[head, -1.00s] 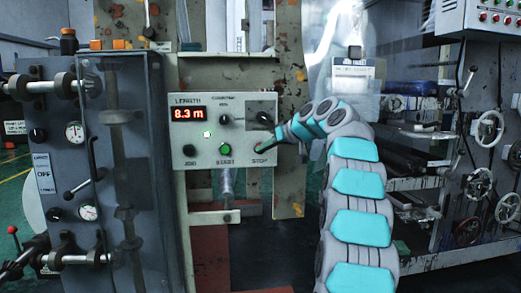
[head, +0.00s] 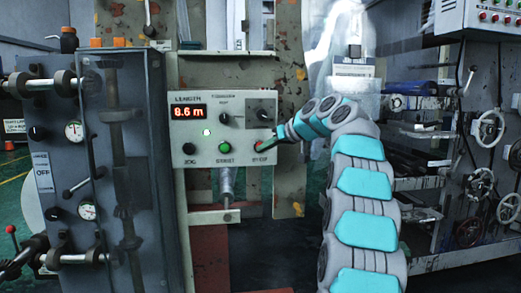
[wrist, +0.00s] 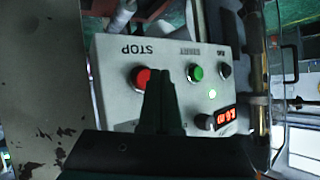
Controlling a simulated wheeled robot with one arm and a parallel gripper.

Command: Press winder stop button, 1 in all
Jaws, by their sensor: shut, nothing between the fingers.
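The red stop button (wrist: 142,76) sits on the pale control panel (wrist: 115,100), beside the word STOP, in the wrist view. My gripper (wrist: 160,75) is shut and empty, with its dark fingers just right of the button and overlapping its edge in this view. I cannot tell whether they touch it. In the head view my gripper (head: 272,143) points at the lower right of the panel (head: 205,162), and the stop button (head: 262,143) is mostly hidden behind the fingertips.
The green start button (head: 225,148) and black jog button (head: 189,148) lie left of the stop button. The lit length display (head: 187,112) reads 8.6 m. A grey machine cabinet (head: 75,175) stands left. A rack with handwheels (head: 490,128) stands right.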

